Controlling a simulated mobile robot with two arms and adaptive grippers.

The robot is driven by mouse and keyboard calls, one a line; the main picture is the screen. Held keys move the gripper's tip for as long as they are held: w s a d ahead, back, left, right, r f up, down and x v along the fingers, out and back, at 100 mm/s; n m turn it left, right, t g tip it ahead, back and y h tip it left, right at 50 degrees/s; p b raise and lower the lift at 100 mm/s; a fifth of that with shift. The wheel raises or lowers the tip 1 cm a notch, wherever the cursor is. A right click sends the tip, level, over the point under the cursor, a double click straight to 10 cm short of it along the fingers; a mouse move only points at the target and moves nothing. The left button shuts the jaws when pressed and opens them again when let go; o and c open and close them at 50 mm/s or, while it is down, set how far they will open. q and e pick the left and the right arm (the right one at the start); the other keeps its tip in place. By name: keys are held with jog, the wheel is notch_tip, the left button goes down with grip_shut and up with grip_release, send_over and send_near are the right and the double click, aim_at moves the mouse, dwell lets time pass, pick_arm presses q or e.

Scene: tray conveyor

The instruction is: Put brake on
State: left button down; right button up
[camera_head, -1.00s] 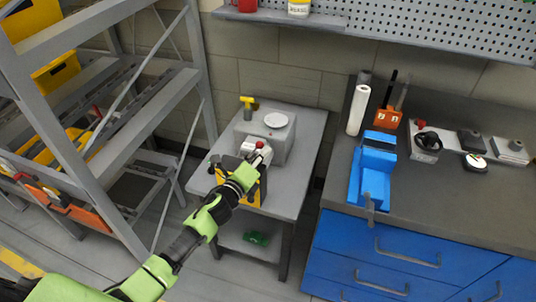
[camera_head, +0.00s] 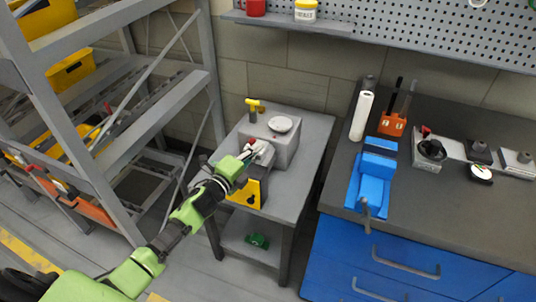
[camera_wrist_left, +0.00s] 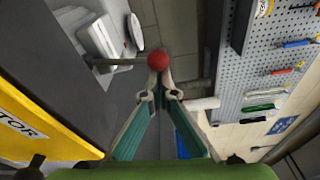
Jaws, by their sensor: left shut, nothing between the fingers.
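My left gripper (camera_head: 260,149) is shut and empty at the machine. In the left wrist view its fingertips (camera_wrist_left: 163,88) meet right by the knob; I cannot tell whether they touch it. My right gripper is not in view.
A yellow T-handle (camera_head: 254,103) stands behind the machine. A grey shelf rack (camera_head: 150,110) is close on the left. A workbench (camera_head: 440,190) with a blue vise (camera_head: 372,180) is on the right. A green object (camera_head: 257,240) lies on the table's lower shelf.

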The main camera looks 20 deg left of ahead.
pick_arm(q)
jog(key=shift+a+r+n, duration=0.2)
jog(key=shift+a+n, duration=0.55)
jog(key=shift+n, duration=0.15)
jog(key=a+n+b, duration=0.1)
jog(key=a+n, duration=0.1)
jog(key=shift+a+r+n+t, duration=0.1)
jog(key=shift+a+n+t, duration=0.15)
jog(key=shift+n+t, duration=0.15)
jog(key=a+n+b, duration=0.1)
jog(key=a+n, duration=0.1)
jog(key=n, duration=0.1)
jog(key=shift+w, duration=0.1)
jog(key=shift+a+f+n+t, duration=0.2)
jog(key=shift+a+n+t, duration=0.2)
jog(key=shift+a+n, duration=0.1)
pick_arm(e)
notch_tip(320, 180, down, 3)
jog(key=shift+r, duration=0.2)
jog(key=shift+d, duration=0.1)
pick_arm(q)
jog(key=shift+a, duration=0.1)
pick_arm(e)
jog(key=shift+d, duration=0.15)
